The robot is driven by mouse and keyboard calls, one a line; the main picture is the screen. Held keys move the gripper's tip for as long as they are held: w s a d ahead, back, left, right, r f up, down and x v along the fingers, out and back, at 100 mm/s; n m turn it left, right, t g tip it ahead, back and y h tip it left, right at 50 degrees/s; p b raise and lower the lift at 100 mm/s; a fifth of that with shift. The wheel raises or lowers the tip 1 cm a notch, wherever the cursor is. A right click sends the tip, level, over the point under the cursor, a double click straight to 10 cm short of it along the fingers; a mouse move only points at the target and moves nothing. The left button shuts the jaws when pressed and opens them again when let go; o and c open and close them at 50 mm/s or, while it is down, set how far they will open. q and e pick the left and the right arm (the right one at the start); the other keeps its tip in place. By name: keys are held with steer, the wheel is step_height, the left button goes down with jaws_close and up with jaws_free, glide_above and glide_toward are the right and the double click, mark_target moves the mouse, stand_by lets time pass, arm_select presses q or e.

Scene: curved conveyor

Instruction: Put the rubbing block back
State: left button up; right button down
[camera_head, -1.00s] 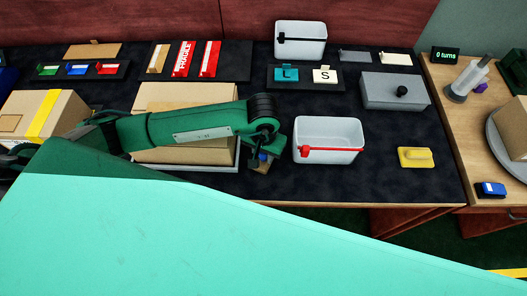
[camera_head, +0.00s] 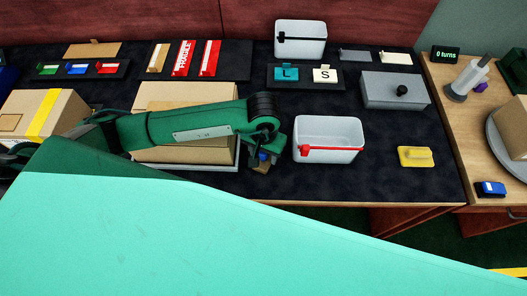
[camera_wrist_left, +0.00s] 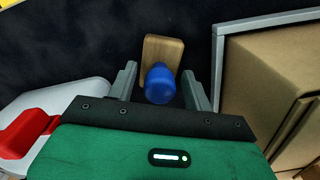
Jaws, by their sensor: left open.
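A small wooden block (camera_wrist_left: 165,47) with a round blue knob (camera_wrist_left: 160,84) is on the dark mat in the left wrist view; it looks like the rubbing block. My left gripper (camera_wrist_left: 158,82) is open, with its two fingers on either side of the knob and gaps beside it. In the head view my left gripper (camera_head: 264,156) is over the block, between the grey tray with the carton and the white bin with a red clip. The gripper hides most of the block there. My right gripper is not in view.
The white bin (camera_head: 328,132) stands close right of the gripper. The grey tray (camera_head: 237,157) with a brown carton (camera_head: 186,97) is close on its left. A yellow handled pad (camera_head: 415,157) and a grey box (camera_head: 396,91) lie further right. Mat between bin and yellow pad is clear.

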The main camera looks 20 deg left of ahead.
arm_select(q)
step_height(320, 180, up, 3)
steer(key=shift+w+r+b, duration=0.1)
steer(key=shift+b, duration=0.3)
step_height(320, 180, up, 7)
steer(key=shift+r+b, duration=0.15)
steer(key=shift+b, duration=0.5)
steer(key=shift+r, duration=0.6)
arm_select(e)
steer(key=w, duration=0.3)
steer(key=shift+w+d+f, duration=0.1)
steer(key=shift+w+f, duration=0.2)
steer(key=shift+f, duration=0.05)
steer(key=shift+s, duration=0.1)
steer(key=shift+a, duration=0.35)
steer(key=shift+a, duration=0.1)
